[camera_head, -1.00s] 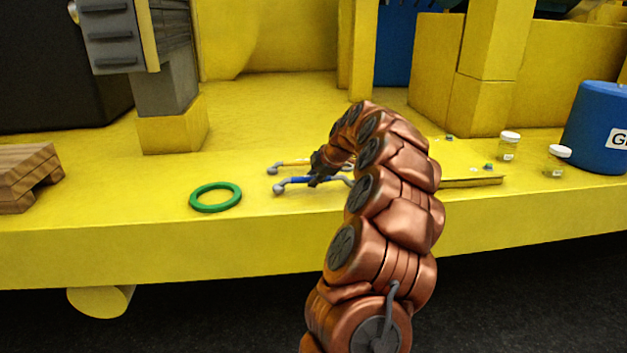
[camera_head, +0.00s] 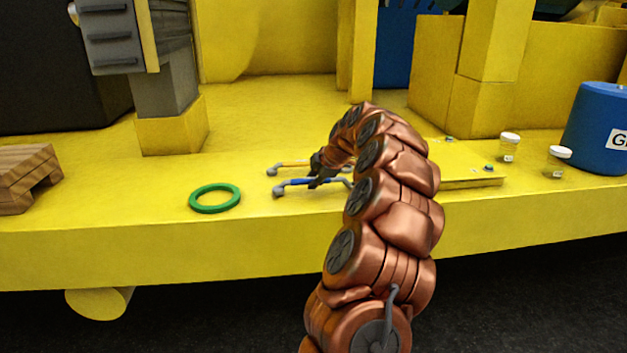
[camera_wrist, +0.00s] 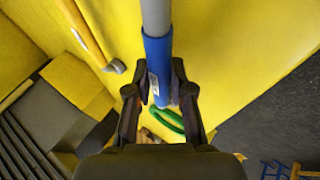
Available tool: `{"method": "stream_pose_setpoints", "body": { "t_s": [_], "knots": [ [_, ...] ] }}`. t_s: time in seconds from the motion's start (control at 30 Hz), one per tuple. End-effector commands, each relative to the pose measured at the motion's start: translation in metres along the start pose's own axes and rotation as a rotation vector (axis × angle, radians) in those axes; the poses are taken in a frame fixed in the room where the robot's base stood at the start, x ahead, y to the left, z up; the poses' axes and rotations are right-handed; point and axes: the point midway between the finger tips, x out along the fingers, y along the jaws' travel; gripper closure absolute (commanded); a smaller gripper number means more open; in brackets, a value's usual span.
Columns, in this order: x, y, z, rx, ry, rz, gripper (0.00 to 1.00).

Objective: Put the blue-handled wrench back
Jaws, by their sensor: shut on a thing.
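The blue-handled wrench (camera_head: 300,182) is at the front of the yellow deck, its grey end pointing left in the head view. My gripper (camera_head: 316,178) is at its handle. In the wrist view the gripper (camera_wrist: 160,98) is shut on the blue handle (camera_wrist: 158,60), and the grey shaft runs up out of the frame. I cannot tell whether the wrench touches the deck. An orange-handled wrench (camera_head: 292,164) lies just behind it; it also shows at upper left in the wrist view (camera_wrist: 85,32).
A green ring (camera_head: 215,198) lies on the yellow deck (camera_head: 130,225) to the left. A wooden block (camera_head: 25,178) is at far left. A yellow plate (camera_head: 470,180), two small jars (camera_head: 509,147) and a blue drum (camera_head: 600,130) are right. The deck's front edge is close.

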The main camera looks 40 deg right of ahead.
Motion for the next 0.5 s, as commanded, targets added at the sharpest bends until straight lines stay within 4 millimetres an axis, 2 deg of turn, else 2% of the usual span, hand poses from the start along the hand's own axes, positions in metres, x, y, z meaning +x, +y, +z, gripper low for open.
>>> {"method": "stream_pose_setpoints", "body": {
  "t_s": [0.5],
  "knots": [
    [0.0064, -0.0044, 0.0022, 0.000, 0.000, 0.002, 1.00]
  ]
}}
